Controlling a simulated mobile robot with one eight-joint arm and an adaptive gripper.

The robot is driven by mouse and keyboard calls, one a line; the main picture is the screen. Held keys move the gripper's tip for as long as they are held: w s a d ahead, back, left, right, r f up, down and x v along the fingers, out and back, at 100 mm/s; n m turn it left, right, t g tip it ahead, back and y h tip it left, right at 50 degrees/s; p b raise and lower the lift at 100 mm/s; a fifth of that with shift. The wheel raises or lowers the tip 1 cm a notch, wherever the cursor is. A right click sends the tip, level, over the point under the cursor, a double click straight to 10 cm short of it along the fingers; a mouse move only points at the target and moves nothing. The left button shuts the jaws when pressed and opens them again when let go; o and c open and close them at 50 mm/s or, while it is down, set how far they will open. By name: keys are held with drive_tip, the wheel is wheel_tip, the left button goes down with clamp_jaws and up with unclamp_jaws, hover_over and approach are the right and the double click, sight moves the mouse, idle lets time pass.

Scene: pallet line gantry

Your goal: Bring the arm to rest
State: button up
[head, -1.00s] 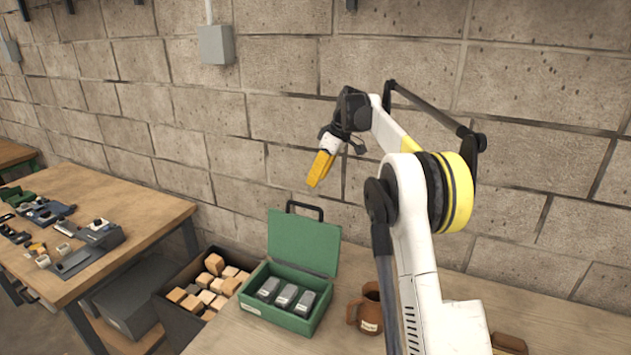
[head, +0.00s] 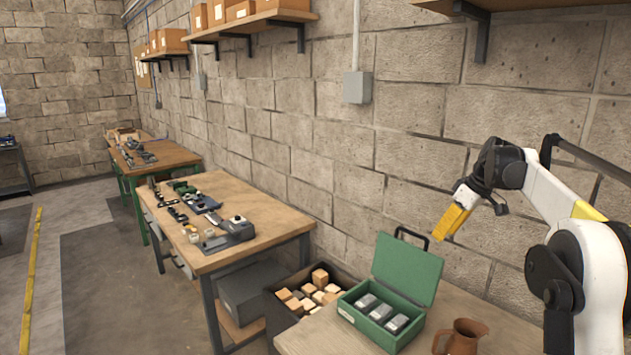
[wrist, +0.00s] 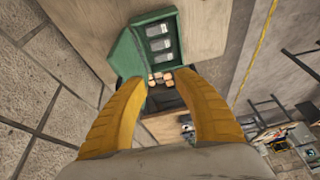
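My arm (head: 592,275) is raised on the right in the head view, bent at the elbow. My gripper (head: 448,226) hangs from it, tilted down to the left, in the air above and right of the green case. In the wrist view its two yellow fingers (wrist: 167,84) stand apart with nothing between them. The open green case (head: 362,325) sits on the near bench below, with several grey blocks (head: 381,312) in it. It also shows in the wrist view (wrist: 127,55).
A dark bin (head: 285,318) of wooden blocks stands left of the case. A brown mug (head: 462,338) is right of it. A worktable (head: 215,262) with parts is farther left. The block wall (head: 400,160) runs behind, with a shelf (head: 250,22) high up.

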drive_tip(key=s+a+f+m+t+h+b, duration=0.1)
drive_tip(key=s+a+m+b, duration=0.1)
drive_tip(key=s+a+b, duration=0.5)
drive_tip(key=s+a+f+m+t+h+b, duration=0.15)
drive_tip(key=s+a, duration=0.25)
drive_tip(key=s, duration=0.7)
drive_tip(key=s+a+f+m+b, duration=0.2)
drive_tip(key=s+f+b, duration=0.1)
drive_tip(key=s+f, duration=0.6)
drive_tip(key=s+a+f+m+t+b, duration=0.1)
drive_tip(key=s+a+f+m+b, duration=0.1)
drive_tip(key=s+f, duration=0.8)
drive_tip(key=shift+s+a+b, duration=0.5)
drive_tip(key=shift+s+b, duration=0.25)
drive_tip(key=shift+s, duration=0.25)
drive_tip(key=shift+t+h, duration=0.25)
